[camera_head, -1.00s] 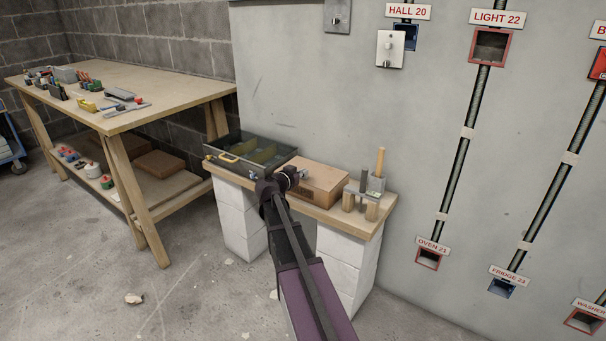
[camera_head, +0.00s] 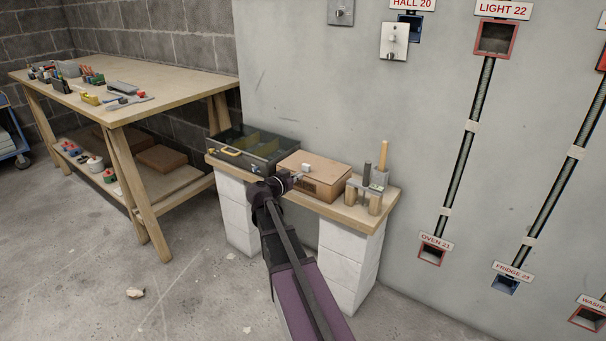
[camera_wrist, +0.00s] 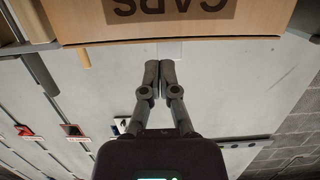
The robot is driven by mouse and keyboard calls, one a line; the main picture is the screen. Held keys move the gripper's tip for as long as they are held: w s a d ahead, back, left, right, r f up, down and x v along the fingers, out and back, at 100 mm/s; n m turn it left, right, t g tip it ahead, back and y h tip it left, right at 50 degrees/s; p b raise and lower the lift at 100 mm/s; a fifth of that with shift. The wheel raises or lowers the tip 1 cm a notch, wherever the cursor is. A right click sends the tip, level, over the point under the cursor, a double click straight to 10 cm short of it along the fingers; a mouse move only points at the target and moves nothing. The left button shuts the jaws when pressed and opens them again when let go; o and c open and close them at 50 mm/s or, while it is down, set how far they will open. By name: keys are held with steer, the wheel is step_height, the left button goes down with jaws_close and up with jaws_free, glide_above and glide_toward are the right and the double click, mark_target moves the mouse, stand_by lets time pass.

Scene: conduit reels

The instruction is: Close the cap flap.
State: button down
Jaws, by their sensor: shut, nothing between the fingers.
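The cardboard caps box (camera_head: 325,173) sits on the low bench, and its lid surface looks roughly flat. It also fills the top of the wrist view (camera_wrist: 100,22), with an upside-down CAPS label (camera_wrist: 172,8). I cannot clearly tell the flap from the rest of the box top, or how far open it is. A small white piece (camera_head: 306,167) shows on the box top. A pale patch (camera_wrist: 171,50) shows by the box edge in the wrist view. My gripper (camera_wrist: 160,66) is shut and empty, its tips close to that edge; contact is unclear. It hides the box's left front corner in the head view.
A dark open case (camera_head: 262,158) with compartments stands left of the box. A grey holder with upright wooden-handled tools (camera_head: 372,187) stands to the right. The wooden bench (camera_head: 347,217) rests on white block piers against the grey wall. A workbench (camera_head: 150,75) is at left.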

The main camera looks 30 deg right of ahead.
steer(key=shift+s+a+f+b, duration=0.2)
steer(key=shift+s+a+f, duration=0.1)
steer(key=shift+a, duration=0.45)
steer(key=shift+s+a+f+b, duration=0.25)
steer(key=shift+s+a, duration=0.05)
steer(key=shift+a, duration=0.4)
steer(key=shift+s+a+f+b, duration=0.2)
steer(key=shift+s+a+f, duration=0.1)
steer(key=shift+a, duration=0.45)
steer(key=s+a+f+n+g+y+p, duration=0.35)
steer(key=s+a+n+y, duration=0.35)
steer(key=s+a, duration=0.5)
steer(key=s+a+f+n+g+y+p, duration=0.3)
steer(key=s+a+f+n+y, duration=0.35)
steer(key=a, duration=0.95)
step_height(320, 180, up, 38)
steer(key=s+y+p, duration=0.1)
steer(key=p, duration=3.6)
steer(key=shift+s+d+r, duration=0.15)
steer(key=shift+d, duration=0.1)
steer(key=shift+t, duration=0.25)
